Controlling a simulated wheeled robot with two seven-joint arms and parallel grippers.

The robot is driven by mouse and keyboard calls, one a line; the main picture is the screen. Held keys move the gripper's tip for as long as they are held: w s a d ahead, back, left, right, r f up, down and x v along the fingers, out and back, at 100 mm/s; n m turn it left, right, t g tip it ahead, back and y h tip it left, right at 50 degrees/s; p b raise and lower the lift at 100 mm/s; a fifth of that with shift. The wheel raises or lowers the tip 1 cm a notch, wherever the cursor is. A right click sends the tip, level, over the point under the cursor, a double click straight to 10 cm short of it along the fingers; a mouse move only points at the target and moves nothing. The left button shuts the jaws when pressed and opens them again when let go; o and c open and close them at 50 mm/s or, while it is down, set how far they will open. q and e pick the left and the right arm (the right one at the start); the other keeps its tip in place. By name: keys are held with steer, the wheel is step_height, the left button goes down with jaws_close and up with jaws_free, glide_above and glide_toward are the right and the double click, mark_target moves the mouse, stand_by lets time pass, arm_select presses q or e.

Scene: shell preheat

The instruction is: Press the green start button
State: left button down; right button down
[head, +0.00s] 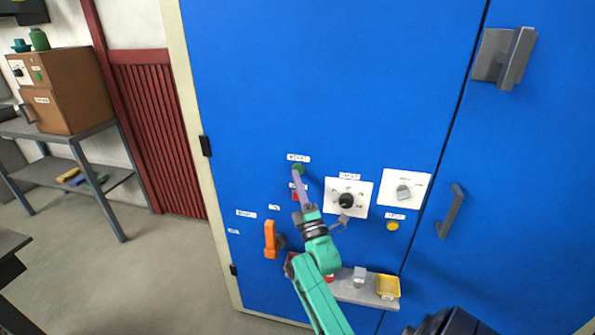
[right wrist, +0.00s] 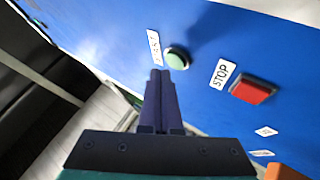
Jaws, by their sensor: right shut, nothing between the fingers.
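The green start button (head: 298,169) is on the blue cabinet front, under a small white label. In the right wrist view the green button (right wrist: 177,58) is round and sits just ahead and to the right of my fingertips. My right gripper (head: 296,174) is shut and empty, its tips at the lower edge of the button in the head view. In the right wrist view the shut fingers (right wrist: 160,74) point toward the panel; I cannot tell whether they touch the button. My left gripper is not in view.
A red stop button (right wrist: 253,89) is beside the green one. A black knob (head: 346,201), an orange handle (head: 270,240) and a yellow button (head: 392,226) are close by on the panel. A small shelf (head: 346,290) with a yellow tray (head: 388,286) is below.

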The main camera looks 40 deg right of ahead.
steer(key=shift+d, duration=0.1)
stand_by(0.4)
steer(key=shift+w+d, duration=0.25)
steer(key=shift+d, duration=0.05)
steer(key=shift+w+d+b, duration=0.25)
steer(key=shift+d+b, duration=0.05)
steer(key=shift+b, duration=0.15)
stand_by(0.5)
steer(key=shift+s+a+r, duration=0.1)
steer(key=shift+s+a+p, duration=0.4)
steer(key=shift+a+p, duration=0.1)
steer(key=shift+a, duration=0.05)
